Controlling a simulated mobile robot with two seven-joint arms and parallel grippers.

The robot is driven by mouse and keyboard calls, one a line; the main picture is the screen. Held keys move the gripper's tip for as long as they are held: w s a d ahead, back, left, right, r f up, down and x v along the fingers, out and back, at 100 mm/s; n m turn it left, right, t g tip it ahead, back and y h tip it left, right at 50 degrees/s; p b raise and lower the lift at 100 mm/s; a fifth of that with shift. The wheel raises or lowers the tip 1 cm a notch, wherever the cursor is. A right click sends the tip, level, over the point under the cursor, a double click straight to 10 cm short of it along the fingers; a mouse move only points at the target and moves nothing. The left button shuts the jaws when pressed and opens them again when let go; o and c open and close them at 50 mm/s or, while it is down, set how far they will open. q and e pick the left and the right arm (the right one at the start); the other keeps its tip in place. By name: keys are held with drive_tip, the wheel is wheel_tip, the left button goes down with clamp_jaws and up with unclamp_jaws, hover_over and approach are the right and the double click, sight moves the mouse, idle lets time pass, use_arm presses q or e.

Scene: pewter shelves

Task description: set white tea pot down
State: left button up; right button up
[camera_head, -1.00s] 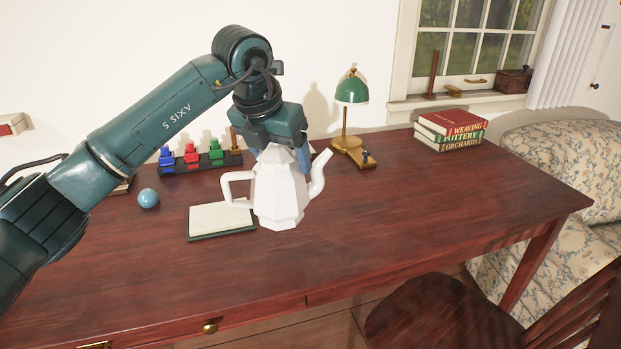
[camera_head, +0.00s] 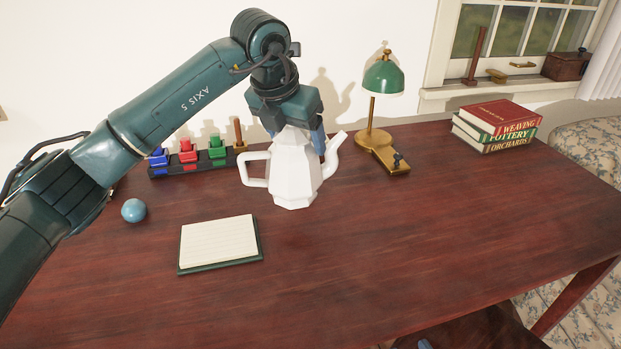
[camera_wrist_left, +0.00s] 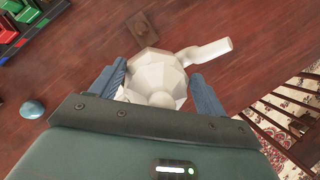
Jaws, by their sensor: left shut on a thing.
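The white tea pot (camera_head: 294,172) is faceted, with a square handle on the left and a spout on the right in the head view. It is upright over the dark red wooden desk (camera_head: 400,270), behind the notepad. I cannot tell whether its base touches the desk. My left gripper (camera_head: 296,140) comes from above and is shut on the upper part of the tea pot. In the left wrist view the tea pot (camera_wrist_left: 158,75) sits between the two blue fingers. My right gripper is not in view.
A notepad (camera_head: 218,241) lies in front of the tea pot. A blue ball (camera_head: 134,210), a rack of coloured blocks (camera_head: 188,155), a green lamp (camera_head: 383,80) and stacked books (camera_head: 493,124) stand around. The desk's right front is clear.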

use_arm(q)
wheel_tip(320, 180, down, 7)
drive_tip(key=shift+r+b, duration=0.1)
drive_tip(key=shift+b, duration=0.2)
drive_tip(key=o, duration=1.9)
